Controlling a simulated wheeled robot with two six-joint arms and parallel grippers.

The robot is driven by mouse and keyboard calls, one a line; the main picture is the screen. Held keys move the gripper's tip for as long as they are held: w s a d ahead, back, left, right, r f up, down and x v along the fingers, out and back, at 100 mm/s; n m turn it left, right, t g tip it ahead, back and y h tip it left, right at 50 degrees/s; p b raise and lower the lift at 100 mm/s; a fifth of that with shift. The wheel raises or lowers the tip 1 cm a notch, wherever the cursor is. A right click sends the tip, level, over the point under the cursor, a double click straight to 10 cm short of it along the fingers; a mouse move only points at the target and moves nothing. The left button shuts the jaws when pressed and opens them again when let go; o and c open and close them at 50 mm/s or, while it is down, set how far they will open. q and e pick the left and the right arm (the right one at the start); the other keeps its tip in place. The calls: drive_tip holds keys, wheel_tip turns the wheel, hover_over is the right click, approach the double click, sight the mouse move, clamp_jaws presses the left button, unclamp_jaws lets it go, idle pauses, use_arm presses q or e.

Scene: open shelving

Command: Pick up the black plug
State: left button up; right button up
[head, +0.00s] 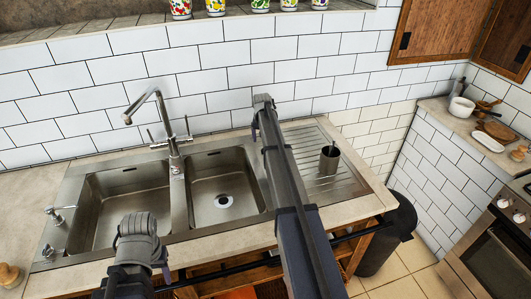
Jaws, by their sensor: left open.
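I cannot make out the black plug for certain. My left gripper (137,226) is low at the front edge of the left basin, apart from the drain. It is open, with nothing seen in it, and its fingers are hard to separate from the arm.
The steel sink has a left basin (128,200) and a tall tap (168,130) behind the divider. A dark metal cup (329,161) stands on the drainboard (345,185). A dark bin (390,240) stands right of the counter. An oven (495,260) is at far right.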

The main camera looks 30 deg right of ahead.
drive_tip(key=b+x, duration=0.2)
drive_tip(key=s+b+x, duration=0.1)
drive_tip(key=x, duration=0.1)
drive_tip(key=shift+f+b, duration=0.2)
drive_tip(key=shift+b, duration=0.2)
drive_tip(key=shift+w+d+f+b, duration=0.1)
drive_tip(key=shift+w+f+b, duration=0.05)
drive_tip(key=shift+f+b, duration=0.35)
drive_tip(key=shift+r, duration=0.1)
drive_tip(key=shift+c, duration=0.2)
clamp_jaws()
